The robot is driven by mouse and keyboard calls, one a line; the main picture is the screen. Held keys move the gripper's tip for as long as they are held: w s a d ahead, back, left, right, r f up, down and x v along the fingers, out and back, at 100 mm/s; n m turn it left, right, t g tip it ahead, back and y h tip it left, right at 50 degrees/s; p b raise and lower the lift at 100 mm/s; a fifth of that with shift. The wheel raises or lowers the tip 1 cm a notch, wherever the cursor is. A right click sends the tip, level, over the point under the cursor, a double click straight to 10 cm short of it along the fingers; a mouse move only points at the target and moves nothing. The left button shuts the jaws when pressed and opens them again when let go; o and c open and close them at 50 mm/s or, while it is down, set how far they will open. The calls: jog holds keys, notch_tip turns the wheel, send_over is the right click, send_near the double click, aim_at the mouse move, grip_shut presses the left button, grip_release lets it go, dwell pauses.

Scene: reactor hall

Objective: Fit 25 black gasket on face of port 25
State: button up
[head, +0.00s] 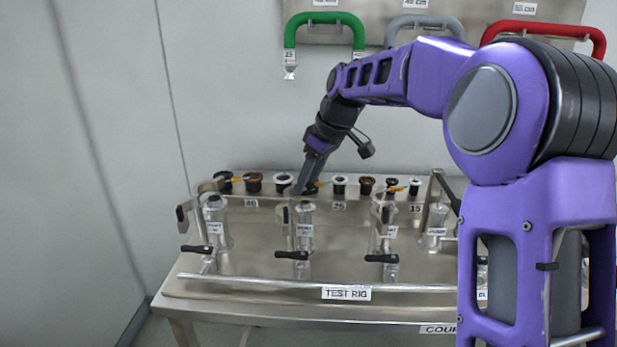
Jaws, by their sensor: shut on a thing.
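My gripper (302,186) reaches down to the rear row of gaskets on the test rig, at the label 25. It is shut on the black gasket (312,189), which has an orange tab and is partly hidden by the fingers. I cannot tell whether the gasket is lifted off its post. Several upright ports stand in front of this row. One port (305,231) is almost straight below my gripper in the picture. The port labels are too small to read surely, so I cannot tell which is port 25.
Other black, brown and white gaskets (253,182) stand close on both sides, over labels 40, 25 and 15. Thin clamp arms (201,188) and black-handled valves (292,255) rise among the ports. A front rail (250,283) borders the rig. Coloured handles (325,18) hang on the wall behind.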

aim_at(309, 203)
jog(key=shift+f+b, duration=1.5)
jog(key=shift+f, duration=0.7)
jog(key=o, duration=1.4)
